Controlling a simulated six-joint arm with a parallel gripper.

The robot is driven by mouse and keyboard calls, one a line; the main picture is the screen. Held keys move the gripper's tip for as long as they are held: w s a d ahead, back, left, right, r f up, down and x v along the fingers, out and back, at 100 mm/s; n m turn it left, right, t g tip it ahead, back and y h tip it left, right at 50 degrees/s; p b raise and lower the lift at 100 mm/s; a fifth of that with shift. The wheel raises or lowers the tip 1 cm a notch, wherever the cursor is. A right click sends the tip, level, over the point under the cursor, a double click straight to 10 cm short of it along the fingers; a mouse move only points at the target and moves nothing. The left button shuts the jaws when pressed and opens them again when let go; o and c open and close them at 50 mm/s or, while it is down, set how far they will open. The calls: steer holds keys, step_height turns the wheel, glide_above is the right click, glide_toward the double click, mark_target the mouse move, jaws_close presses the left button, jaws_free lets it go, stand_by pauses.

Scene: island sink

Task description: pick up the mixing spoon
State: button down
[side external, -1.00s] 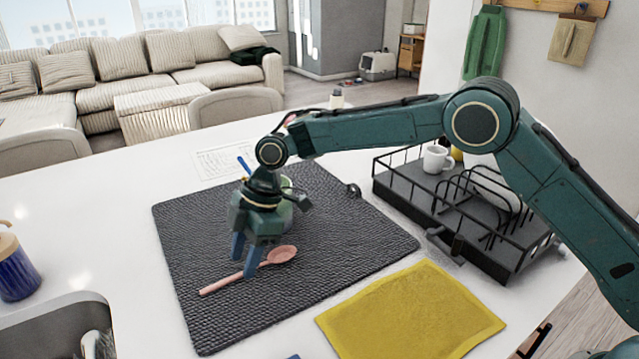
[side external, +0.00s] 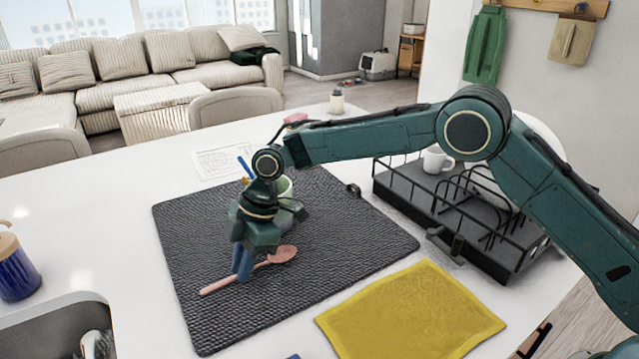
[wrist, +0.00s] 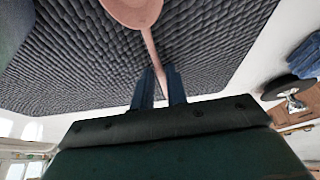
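The mixing spoon (side external: 282,254) is pink and lies on the dark textured mat (side external: 340,235), its bowl to the right and its handle to the left in the side view. My gripper (side external: 241,270) is over the handle, pointing down. In the wrist view the spoon (wrist: 148,42) runs from its bowl at the top edge down between the two blue fingers of my gripper (wrist: 160,76). The fingers are close together, one on each side of the handle, and look shut on it. The spoon still rests on the mat.
A green cup (side external: 284,188) with a blue-handled utensil stands just behind my gripper. A black dish rack (side external: 480,235) with a white mug (side external: 437,160) is at the right. A yellow cloth (side external: 410,315) lies in front. The sink (side external: 50,335) and a blue bottle (side external: 17,275) are at the left.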

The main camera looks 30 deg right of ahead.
steer(key=shift+r, duration=0.1)
step_height(320, 180, up, 10)
stand_by(0.9)
steer(key=shift+a, duration=0.1)
stand_by(0.4)
steer(key=w+a+r+m+t+y, duration=0.2)
steer(key=w+r+m+t+y, duration=0.1)
steer(key=w+r+y, duration=0.4)
steer(key=w+d+r+m+t+y, duration=0.4)
steer(key=d+r+m+t, duration=0.2)
steer(key=d+r+t, duration=0.3)
steer(key=d+t, duration=0.4)
steer(key=d, duration=0.1)
steer(key=shift+w+d+r+m, duration=0.15)
steer(key=shift+m, duration=0.15)
steer(key=shift+f, duration=0.25)
